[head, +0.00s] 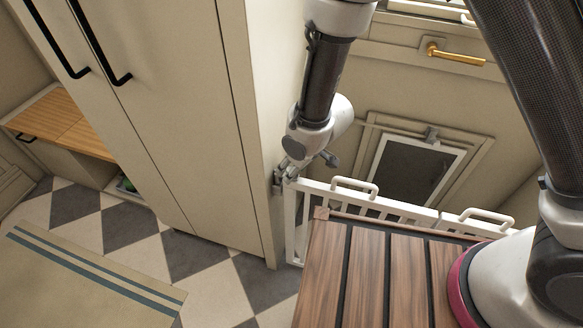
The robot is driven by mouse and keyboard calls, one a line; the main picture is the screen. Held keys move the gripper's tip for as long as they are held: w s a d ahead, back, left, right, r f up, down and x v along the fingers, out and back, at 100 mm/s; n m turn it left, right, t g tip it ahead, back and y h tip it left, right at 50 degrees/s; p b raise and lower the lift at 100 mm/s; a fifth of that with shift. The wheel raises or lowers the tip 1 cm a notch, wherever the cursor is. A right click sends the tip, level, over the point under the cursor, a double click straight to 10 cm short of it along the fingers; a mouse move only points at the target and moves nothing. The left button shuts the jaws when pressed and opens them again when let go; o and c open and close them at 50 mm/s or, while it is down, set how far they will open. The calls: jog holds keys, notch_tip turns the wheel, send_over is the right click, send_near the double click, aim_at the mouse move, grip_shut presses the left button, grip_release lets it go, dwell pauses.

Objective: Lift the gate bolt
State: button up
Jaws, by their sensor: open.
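A low white barred gate (395,209) stands behind the wooden slatted surface, with its left end at the cabinet side. White loop handles (355,188) rise from its top rail, another one (487,216) further right. My gripper (286,174) is at the gate's upper left corner, close to the cabinet edge, pointing down. Small grey metal parts show there; I cannot tell which belong to the gate bolt and which to my fingers. The bolt itself is not clearly visible, and contact cannot be told. Nothing is seen held.
A tall cream cabinet (180,110) with black handles stands left of the gate. A slatted wooden surface (375,275) lies in front. A pet-flap door panel (412,170) and a door with a brass handle (455,54) are behind. Checkered floor with a mat (85,285) is open at left.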

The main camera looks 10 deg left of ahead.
jog(key=shift+a+f, duration=0.15)
jog(key=shift+f, duration=0.25)
grip_shut()
notch_tip(320, 180, up, 4)
jog(key=shift+f, duration=0.25)
grip_release()
